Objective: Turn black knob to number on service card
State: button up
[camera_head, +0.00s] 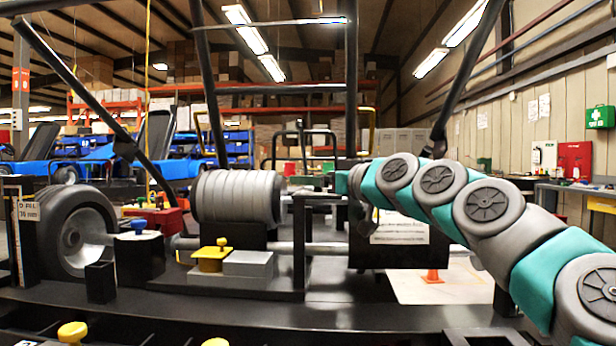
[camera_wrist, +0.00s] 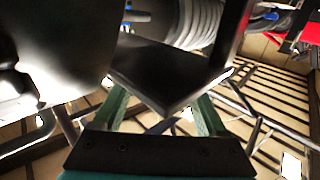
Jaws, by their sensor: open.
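A white card with printed lines (camera_head: 400,229) is on the dark box behind my arm; its text is too small to read and my arm partly covers it. I cannot pick out the black knob for certain in either view. My gripper shows in the wrist view (camera_wrist: 160,103) with its two green fingers apart. A black slab with a corner (camera_wrist: 165,75) crosses in front of the fingers and hides their tips. In the head view my arm reaches in from the right, ending near the frame's middle upright; the fingers are not clear there.
A grey ribbed cylinder (camera_head: 238,197) and a wheel (camera_head: 74,238) stand on the black bench (camera_head: 200,308). A yellow block (camera_head: 213,258) and a grey block (camera_head: 249,263) sit before the cylinder. Slanting dark bars rise around my arm. A large dark rounded form (camera_wrist: 55,55) is close at the wrist view's left.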

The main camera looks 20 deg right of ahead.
jog(key=shift+x, duration=1)
grip_shut()
